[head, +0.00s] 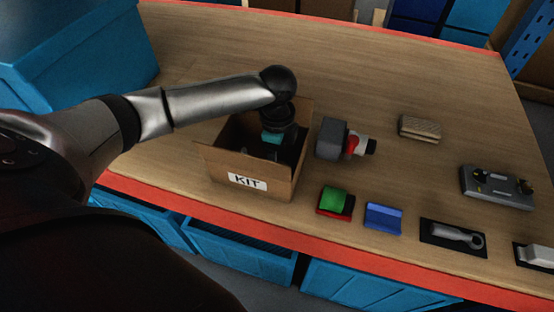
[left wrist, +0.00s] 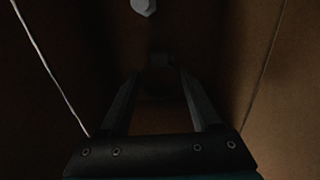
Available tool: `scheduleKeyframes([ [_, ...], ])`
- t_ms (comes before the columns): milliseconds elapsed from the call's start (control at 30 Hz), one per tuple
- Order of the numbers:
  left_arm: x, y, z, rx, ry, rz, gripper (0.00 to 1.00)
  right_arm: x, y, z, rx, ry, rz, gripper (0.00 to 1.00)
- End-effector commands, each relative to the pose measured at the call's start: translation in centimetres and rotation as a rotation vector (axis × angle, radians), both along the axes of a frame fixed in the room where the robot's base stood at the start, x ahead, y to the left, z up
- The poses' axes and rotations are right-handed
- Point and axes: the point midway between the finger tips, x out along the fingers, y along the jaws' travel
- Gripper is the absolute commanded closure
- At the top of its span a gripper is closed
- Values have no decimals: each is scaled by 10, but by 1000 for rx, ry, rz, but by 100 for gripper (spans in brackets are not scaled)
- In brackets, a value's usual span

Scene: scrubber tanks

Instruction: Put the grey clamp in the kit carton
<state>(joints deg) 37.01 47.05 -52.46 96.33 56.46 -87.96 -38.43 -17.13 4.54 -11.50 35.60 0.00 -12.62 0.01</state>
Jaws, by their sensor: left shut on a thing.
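The kit carton (head: 222,168) is an open brown cardboard box with a white KIT label, on the wooden bench. My left gripper (head: 272,152) points down inside it, below the rim. In the left wrist view, my left gripper (left wrist: 160,75) is shut, its fingers closing in on a dark grey piece (left wrist: 160,61) that appears to be the grey clamp. Its shape is lost in shadow, and I cannot tell whether it touches the carton floor. Brown carton walls (left wrist: 278,80) show on both sides. My right gripper is not in view.
Close right of the carton stands a grey block with a red-and-black end (head: 331,138). A green-and-red piece (head: 335,201), a blue piece (head: 383,217) and a grey tool on a black mat (head: 455,236) line the front edge. A pale small object (left wrist: 143,6) shows inside the carton.

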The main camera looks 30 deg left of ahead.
Motion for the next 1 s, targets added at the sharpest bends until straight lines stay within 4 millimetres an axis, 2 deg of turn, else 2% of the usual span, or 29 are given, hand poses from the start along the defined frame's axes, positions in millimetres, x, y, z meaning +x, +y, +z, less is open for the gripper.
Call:
scheduleKeyframes([
  [100, 0, 0, -10, 0, -1, 0, 89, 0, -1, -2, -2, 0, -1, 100],
  [433, 0, 0, -13, 0, -1, 0, 89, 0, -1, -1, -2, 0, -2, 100],
  [467, 0, 0, -12, 0, -1, 0, 33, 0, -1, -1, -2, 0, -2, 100],
  [700, 0, 0, -12, 0, -1, 0, 6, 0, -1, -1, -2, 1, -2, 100],
  [1000, 1, 0, -9, 1, -3, 0, 6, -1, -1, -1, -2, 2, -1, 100],
])
